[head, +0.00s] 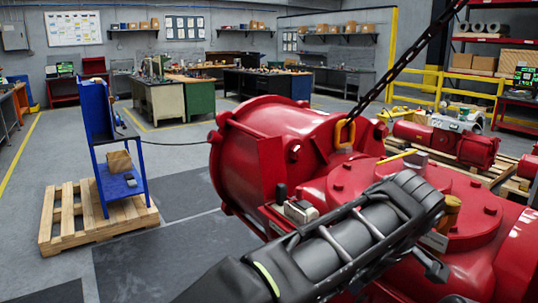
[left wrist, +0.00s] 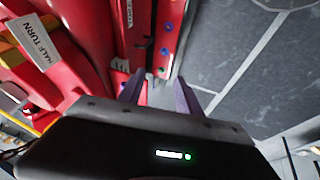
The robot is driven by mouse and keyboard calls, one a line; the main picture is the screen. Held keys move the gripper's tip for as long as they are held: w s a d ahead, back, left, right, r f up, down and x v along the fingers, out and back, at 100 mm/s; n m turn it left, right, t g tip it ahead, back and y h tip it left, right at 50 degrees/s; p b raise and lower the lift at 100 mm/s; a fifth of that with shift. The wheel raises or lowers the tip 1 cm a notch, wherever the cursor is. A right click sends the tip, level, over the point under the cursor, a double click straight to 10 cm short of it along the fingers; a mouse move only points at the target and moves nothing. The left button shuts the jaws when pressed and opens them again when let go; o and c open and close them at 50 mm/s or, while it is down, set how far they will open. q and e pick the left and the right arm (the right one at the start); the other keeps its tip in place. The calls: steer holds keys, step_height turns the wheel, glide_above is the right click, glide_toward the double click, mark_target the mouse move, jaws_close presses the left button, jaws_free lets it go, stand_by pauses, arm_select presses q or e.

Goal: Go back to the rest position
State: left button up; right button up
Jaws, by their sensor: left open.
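My left arm crosses the head view from the bottom, in front of a large red valve actuator (head: 320,150). The fingers of my left gripper cannot be made out in that view. In the left wrist view my left gripper (left wrist: 160,90) is open, its two fingers apart with nothing held between them. My right gripper is not in view.
A dark chain (head: 410,55) runs down to a yellow lifting eye (head: 345,133) on the actuator. A blue stand (head: 98,130) rests on a wooden pallet (head: 65,212) at left. Workbenches (head: 160,100) line the back. Grey floor (head: 190,205) is clear between pallet and actuator.

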arm_select(q)
steer(key=w+a+f+m+g, duration=0.1)
steer(key=w+a+f, duration=0.15)
steer(key=f, duration=0.65)
steer(key=w+a+f+m+g, duration=0.1)
steer(key=w+a+f, duration=0.15)
steer(key=f, duration=0.55)
steer(key=s+a+f+m+g+h, duration=0.1)
steer(key=a+f, duration=0.2)
steer(key=f, duration=0.5)
steer(key=s+a+f+m+g+h, duration=0.1)
steer(key=a+f, duration=0.3)
steer(key=f, duration=0.5)
steer(key=s+a+f+g+h, duration=0.1)
steer(key=s+a+f, duration=0.5)
steer(key=f, duration=0.4)
steer(key=s+a+f, duration=0.3)
steer(key=s, duration=0.5)
steer(key=s+a+f, duration=0.4)
steer(key=s, duration=0.4)
steer(key=shift+s+a+h, duration=0.2)
steer(key=shift+a+h, duration=0.05)
steer(key=shift+h, duration=0.15)
steer(key=shift+f, duration=0.1)
